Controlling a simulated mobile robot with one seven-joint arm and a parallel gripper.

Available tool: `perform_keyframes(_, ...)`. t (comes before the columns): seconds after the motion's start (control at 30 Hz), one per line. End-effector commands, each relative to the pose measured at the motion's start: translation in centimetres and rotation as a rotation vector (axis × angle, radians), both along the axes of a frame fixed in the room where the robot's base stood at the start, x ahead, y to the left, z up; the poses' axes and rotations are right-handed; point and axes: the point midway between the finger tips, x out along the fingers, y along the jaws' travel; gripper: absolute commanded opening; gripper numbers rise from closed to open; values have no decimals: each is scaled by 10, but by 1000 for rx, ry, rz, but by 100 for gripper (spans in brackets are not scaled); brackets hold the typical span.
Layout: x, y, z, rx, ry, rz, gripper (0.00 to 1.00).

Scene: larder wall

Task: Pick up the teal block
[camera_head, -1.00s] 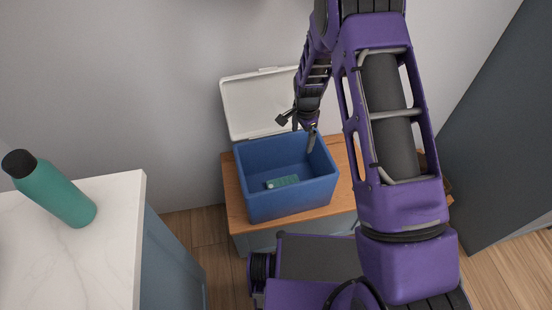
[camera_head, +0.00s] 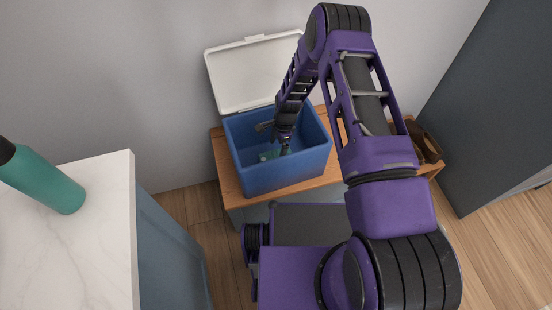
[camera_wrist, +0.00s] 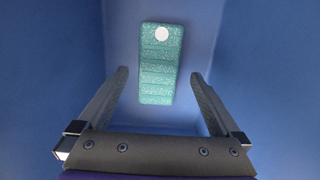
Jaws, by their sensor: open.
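The teal block (camera_wrist: 160,72) lies on the floor of the blue box. In the wrist view it is long and ribbed, speckled, with a white round spot at its far end. In the head view only a small part of the block (camera_head: 268,156) shows beside my gripper. My gripper (camera_head: 276,152) is down inside the blue box (camera_head: 285,178). In the wrist view my gripper (camera_wrist: 160,80) is open and empty, with one finger on each side of the block's near end. The fingers appear apart from the block; the height gap is hard to tell.
The box's white lid (camera_head: 255,75) stands open behind it. The box sits on a wooden-topped cabinet (camera_head: 222,165). A brown item (camera_head: 428,145) is at the right. A white counter (camera_head: 100,230) with a teal bottle (camera_head: 45,180) stands at the left.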

Motion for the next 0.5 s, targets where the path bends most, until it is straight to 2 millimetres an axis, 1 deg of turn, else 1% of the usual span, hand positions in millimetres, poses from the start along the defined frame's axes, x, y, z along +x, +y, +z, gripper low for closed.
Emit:
perform_keyframes(0.17,-2,1,-15,0,2,0,100)
perform_keyframes(0.3,-3,1,-38,0,1,0,100)
perform_keyframes(0.4,-4,3,-49,0,0,0,100)
perform_keyframes(0.5,-3,4,-54,-1,-1,1,100)
